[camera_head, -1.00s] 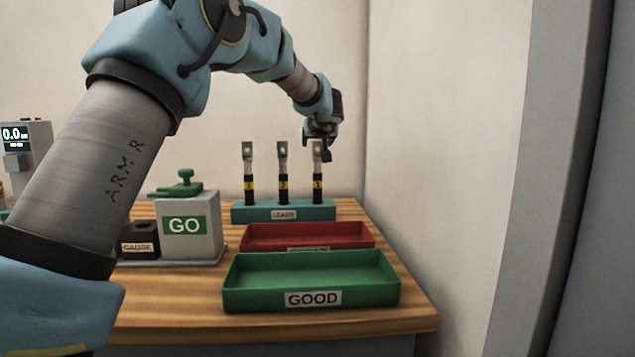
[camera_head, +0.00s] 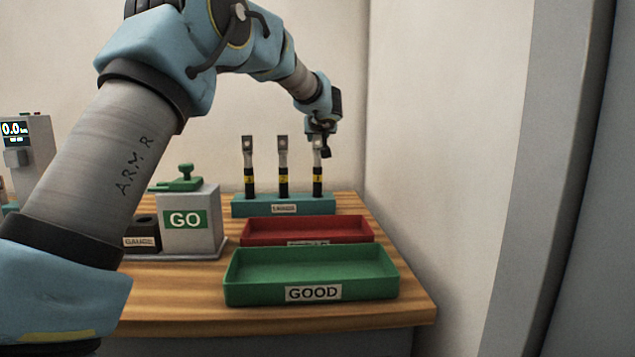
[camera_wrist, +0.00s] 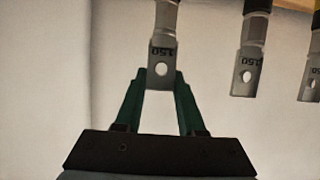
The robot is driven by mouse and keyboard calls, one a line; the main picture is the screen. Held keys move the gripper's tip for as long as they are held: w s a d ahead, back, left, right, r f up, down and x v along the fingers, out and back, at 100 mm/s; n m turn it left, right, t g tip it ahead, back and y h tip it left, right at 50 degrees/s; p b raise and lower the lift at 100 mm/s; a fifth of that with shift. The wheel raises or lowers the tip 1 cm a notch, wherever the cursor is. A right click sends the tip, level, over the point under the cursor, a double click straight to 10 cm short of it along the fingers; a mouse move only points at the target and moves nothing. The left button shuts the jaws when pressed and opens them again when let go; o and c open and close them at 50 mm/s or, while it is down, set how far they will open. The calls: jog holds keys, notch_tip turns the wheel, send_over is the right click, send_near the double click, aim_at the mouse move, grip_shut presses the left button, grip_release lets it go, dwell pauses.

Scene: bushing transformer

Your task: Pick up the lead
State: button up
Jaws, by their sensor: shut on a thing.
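Three leads stand upright in the teal rack (camera_head: 284,207) labelled LEADS, each with a grey metal lug on top and a black sleeve with a yellow band. My gripper (camera_head: 321,148) is at the top of the rightmost lead (camera_head: 318,180), whose foot is still in the rack. In the wrist view, the green fingers of my gripper (camera_wrist: 162,82) are shut on the flat lug of this lead (camera_wrist: 162,55), which has a hole and the marking 150. The middle lead (camera_wrist: 248,65) and the left lead (camera_wrist: 314,75) stand apart to the right there.
A red tray (camera_head: 308,231) lies in front of the rack, and a green tray (camera_head: 312,276) labelled GOOD is nearer. A grey GO box (camera_head: 188,222) and a black gauge block (camera_head: 141,238) stand to the left. A wall is close on the right.

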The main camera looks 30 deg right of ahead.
grip_shut()
jog(key=shift+r, duration=0.15)
dwell(0.7)
notch_tip(320, 180, up, 17)
jog(key=p, duration=0.5)
jog(key=shift+p, duration=0.4)
jog(key=shift+s, duration=0.1)
